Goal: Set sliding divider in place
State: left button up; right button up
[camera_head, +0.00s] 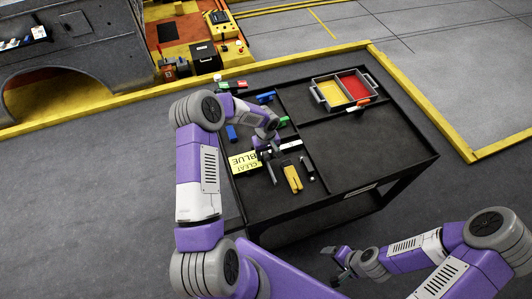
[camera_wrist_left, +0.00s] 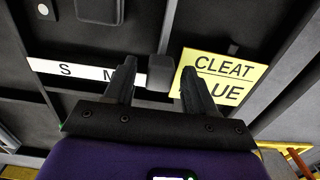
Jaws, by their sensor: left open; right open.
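The black workbench bed (camera_head: 365,150) has raised dark dividing bars; one long bar (camera_head: 311,160) runs front to back and a cross bar (camera_head: 345,113) meets it. I cannot tell which bar is the sliding divider. My left gripper (camera_head: 268,153) hangs over the left section of the bed. In the left wrist view my left gripper (camera_wrist_left: 160,72) is open, with a dark grey block (camera_wrist_left: 160,73) showing between its fingertips; I cannot tell whether they touch it. My right gripper (camera_head: 340,256) is open and empty, off the bed's front edge.
A yellow "CLEAT BLUE" label (camera_head: 244,161) lies beside the left gripper and shows in the wrist view (camera_wrist_left: 225,75). A yellow piece (camera_head: 292,178) lies nearby. A grey tray (camera_head: 313,93) with yellow and red sections stands at the back. The bed's right section is bare.

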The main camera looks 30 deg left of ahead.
pick_arm(q)
grip_shut()
jog(key=w+d+b, duration=0.3)
jog(key=w+d, duration=0.1)
jog(key=shift+w+d+f+b, duration=0.1)
jog(key=shift+w+f+b, duration=0.05)
jog(key=shift+w+b, duration=0.25)
jog(key=shift+s, duration=0.15)
grip_release()
